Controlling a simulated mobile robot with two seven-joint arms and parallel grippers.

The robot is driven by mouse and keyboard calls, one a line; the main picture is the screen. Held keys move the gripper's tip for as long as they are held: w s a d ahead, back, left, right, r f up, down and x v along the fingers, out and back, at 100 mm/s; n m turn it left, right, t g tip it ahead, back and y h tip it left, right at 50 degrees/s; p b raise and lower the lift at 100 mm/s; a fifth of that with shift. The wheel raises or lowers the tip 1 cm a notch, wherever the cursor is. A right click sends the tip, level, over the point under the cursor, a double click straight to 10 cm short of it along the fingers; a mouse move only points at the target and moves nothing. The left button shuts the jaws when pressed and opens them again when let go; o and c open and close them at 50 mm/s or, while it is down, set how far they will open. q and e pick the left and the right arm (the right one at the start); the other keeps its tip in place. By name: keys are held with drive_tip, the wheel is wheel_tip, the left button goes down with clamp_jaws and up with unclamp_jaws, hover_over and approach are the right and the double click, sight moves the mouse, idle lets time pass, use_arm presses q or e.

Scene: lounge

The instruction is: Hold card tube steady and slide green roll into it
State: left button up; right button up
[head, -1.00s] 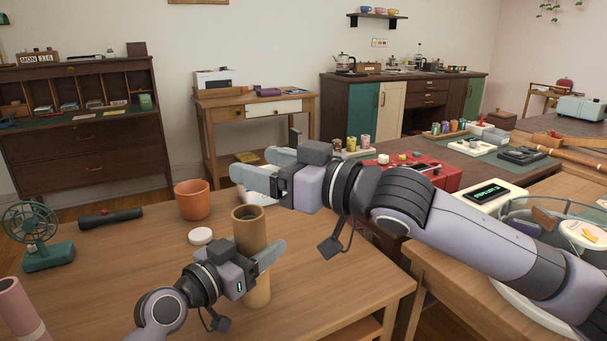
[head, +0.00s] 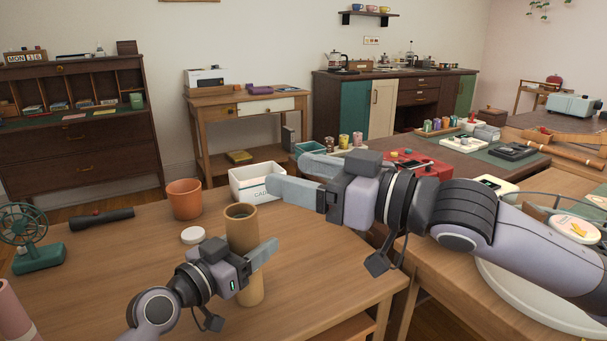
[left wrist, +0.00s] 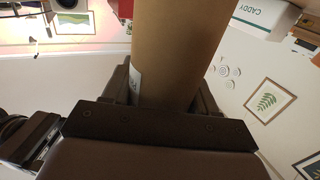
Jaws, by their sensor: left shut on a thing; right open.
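The brown card tube (head: 242,226) stands upright on the near wooden table, its dark open end up. My left gripper (head: 262,255) is shut on the tube's lower part. The tube (left wrist: 178,45) also rises between the fingers in the left wrist view, with a small white label on its side. My right gripper (head: 292,180) is open and empty, above and to the right of the tube's mouth, apart from it. I cannot make out a green roll for certain; the inside of the tube is too dark to read.
On the table are a white lid (head: 193,235), a terracotta pot (head: 185,199), a black torch (head: 102,218), a green fan (head: 35,240) and a pink roll (head: 12,310). A white caddy box (head: 250,182) stands behind the tube.

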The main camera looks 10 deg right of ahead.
idle(0.4)
use_arm(q)
drive_tip(key=o, duration=1.2)
drive_tip(key=shift+c, duration=0.2)
